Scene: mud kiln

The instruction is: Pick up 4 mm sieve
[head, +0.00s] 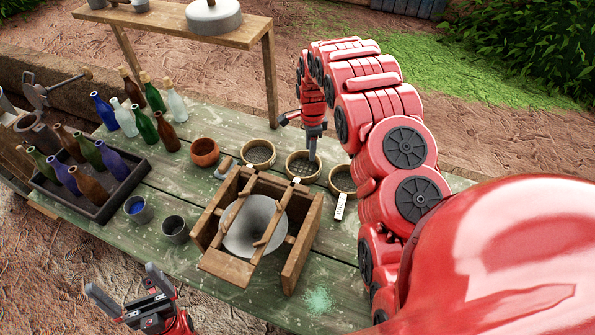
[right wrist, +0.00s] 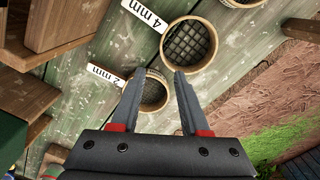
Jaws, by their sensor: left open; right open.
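The 4 mm sieve (head: 302,166) is a round, wooden-rimmed sieve with dark mesh, the middle one of three on the green table. In the right wrist view the sieve (right wrist: 189,45) lies just ahead of the right-hand fingertip, with its white "4 mm" label (right wrist: 145,13) beside it. My right gripper (head: 301,138) is open and empty above the sieves. In its wrist view, the gripper (right wrist: 159,76) has the 2 mm sieve (right wrist: 153,93) seen between its fingers. My left gripper (head: 121,280) is open and empty off the table's front edge.
A third sieve (head: 343,180) lies to the right. A wooden frame with a metal funnel (head: 252,222) stands close in front of the sieves. An orange bowl (head: 204,152), two cups, and several bottles in and behind a dark tray (head: 100,210) stand left. A raised shelf (head: 175,24) stands behind.

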